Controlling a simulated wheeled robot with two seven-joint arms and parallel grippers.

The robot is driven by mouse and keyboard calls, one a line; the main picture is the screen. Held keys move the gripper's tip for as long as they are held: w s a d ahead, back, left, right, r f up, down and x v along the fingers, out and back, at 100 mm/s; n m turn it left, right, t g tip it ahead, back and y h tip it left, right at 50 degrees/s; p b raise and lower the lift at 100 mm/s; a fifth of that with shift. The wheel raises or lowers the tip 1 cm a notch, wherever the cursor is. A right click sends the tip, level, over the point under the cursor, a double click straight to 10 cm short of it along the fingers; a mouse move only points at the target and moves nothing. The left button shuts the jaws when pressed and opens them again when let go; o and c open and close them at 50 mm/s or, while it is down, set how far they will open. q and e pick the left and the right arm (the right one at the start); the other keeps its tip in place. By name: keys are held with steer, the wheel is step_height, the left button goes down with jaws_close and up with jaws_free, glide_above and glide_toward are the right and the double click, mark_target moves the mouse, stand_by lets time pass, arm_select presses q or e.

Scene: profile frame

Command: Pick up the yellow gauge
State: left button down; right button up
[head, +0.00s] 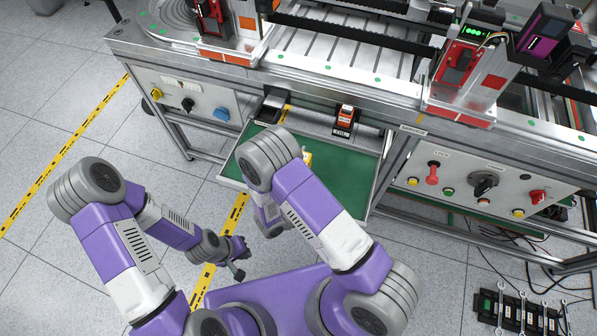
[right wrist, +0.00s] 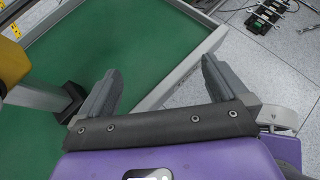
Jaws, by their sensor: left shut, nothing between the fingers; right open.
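The yellow gauge (head: 307,158) shows only as a small yellow patch on the green tray in the head view, mostly hidden behind my right arm. In the right wrist view a yellow rounded body, likely the gauge (right wrist: 12,62), is cut off at the left edge, left of my fingers. My right gripper (right wrist: 160,85) is open, with green tray floor and the tray's rim beyond its fingers and nothing between them. It is hidden in the head view. My left gripper (head: 238,262) is shut and empty, low over the floor left of my base.
The green tray (head: 345,172) has a raised grey rim and sits under the metal workbench (head: 350,75). A control panel (head: 480,190) with knobs is at right. A wrench rack (head: 520,312) and cables lie on the floor at right. Floor at left is clear.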

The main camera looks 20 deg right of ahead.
steer(key=w+a+n+t, duration=0.1)
steer(key=t, duration=0.1)
steer(key=w+a+r+n+t+b, duration=0.1)
steer(key=w+n+t, duration=0.1)
steer(key=w+a+n+t, duration=0.1)
steer(key=w+n+t, duration=0.1)
steer(key=shift+w+a+r+t+h, duration=0.1)
steer(key=shift+a+r+t+h, duration=0.2)
steer(key=shift+r+t+h, duration=0.1)
steer(key=w+a+r+n+t+y, duration=0.2)
steer(key=w+a+t, duration=0.1)
steer(key=a+t, duration=0.15)
steer(key=shift+t, duration=0.35)
steer(key=b+x, duration=0.1)
steer(key=x, duration=0.2)
steer(key=b+x, duration=0.1)
steer(key=x, duration=0.3)
steer(key=shift+s+d+r, duration=0.2)
steer(key=shift+d+r, duration=0.05)
steer(key=shift+d, duration=0.15)
arm_select(q)
step_height(320, 180, down, 4)
steer(key=shift+f, duration=0.1)
arm_select(e)
steer(key=shift+r, duration=0.1)
steer(key=c, duration=1.4)
